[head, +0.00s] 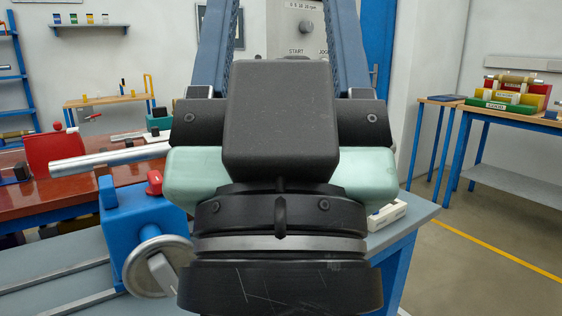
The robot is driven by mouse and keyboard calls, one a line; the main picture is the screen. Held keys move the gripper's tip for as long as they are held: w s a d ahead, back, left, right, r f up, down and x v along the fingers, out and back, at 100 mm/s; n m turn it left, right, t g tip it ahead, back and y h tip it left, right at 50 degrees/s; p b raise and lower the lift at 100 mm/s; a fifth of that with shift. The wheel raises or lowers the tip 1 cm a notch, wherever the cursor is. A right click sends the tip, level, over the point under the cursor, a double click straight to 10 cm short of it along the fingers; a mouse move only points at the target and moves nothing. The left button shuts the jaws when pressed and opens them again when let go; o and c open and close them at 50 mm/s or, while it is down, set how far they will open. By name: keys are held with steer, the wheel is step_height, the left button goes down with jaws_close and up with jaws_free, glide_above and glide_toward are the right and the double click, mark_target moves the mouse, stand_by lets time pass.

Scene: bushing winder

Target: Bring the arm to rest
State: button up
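My own arm, in black and pale green, fills the middle of the head view and stands close to the camera. Its thick black links hide much of what is behind. No gripper fingers show, so I cannot see whether my gripper is open, shut or holding anything.
A blue machine unit (137,220) with a grey handwheel (158,266) stands left of my arm on a grey bench (50,275). A metal bar (110,158) extends left. A red-topped table (60,197) is behind. At right, a blue-legged table (508,116) holds coloured blocks; floor there is clear.

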step_height(320, 180, up, 31)
steer(key=p, duration=2.9)
steer(key=shift+p, duration=0.35)
steer(key=shift+w, duration=0.1)
steer(key=shift+c, duration=0.8)
steer(key=shift+a, duration=0.1)
steer(key=shift+c, duration=0.2)
